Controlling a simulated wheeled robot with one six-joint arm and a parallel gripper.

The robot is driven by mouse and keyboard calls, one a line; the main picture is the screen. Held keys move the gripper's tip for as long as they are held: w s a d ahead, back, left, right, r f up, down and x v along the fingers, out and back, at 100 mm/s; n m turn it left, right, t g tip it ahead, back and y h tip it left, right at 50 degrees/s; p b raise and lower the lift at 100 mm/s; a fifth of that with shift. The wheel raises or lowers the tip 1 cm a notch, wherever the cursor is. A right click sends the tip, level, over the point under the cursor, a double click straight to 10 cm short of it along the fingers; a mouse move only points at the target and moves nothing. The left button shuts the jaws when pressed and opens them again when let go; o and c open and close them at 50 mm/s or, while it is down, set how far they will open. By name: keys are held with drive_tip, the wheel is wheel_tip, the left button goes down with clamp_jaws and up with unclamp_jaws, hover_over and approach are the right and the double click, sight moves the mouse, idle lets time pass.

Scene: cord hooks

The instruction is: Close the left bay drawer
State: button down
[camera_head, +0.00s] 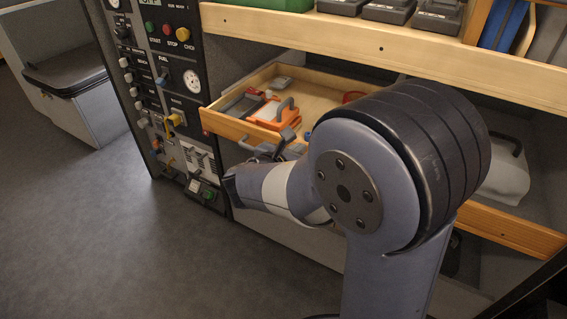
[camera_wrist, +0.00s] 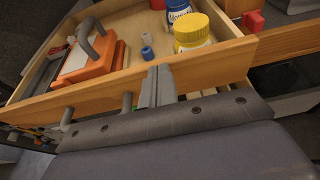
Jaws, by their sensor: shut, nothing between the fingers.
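The left bay drawer stands pulled out, its wooden front (camera_head: 230,126) facing the aisle; the same front (camera_wrist: 215,68) crosses the wrist view. Inside are an orange tool (camera_head: 272,112) with a grey handle, a yellow-lidded jar (camera_wrist: 192,32) and a blue-labelled jar (camera_wrist: 180,8). A grey bar handle (camera_wrist: 66,120) is on the front. My gripper (camera_wrist: 158,72) is shut and empty, its fingertips close against the drawer front, right of the handle's right post. Contact is hard to judge. In the head view my arm hides part of the drawer and most of the gripper.
A control panel (camera_head: 165,75) with knobs and a gauge stands just left of the drawer. A wooden shelf (camera_head: 290,30) runs above it. Another wooden front (camera_head: 510,232) is at the right, partly behind my arm. The grey floor (camera_head: 90,230) at left is clear.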

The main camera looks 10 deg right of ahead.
drive_tip(key=w+d, duration=0.4)
drive_tip(key=w, duration=0.1)
drive_tip(key=w+d, duration=0.2)
drive_tip(key=shift+w+p, duration=0.25)
drive_tip(key=shift+p, duration=0.1)
drive_tip(key=shift+w+d, duration=0.2)
drive_tip(key=shift+w, duration=0.15)
drive_tip(key=shift+r, duration=0.1)
drive_tip(key=shift+w, duration=0.1)
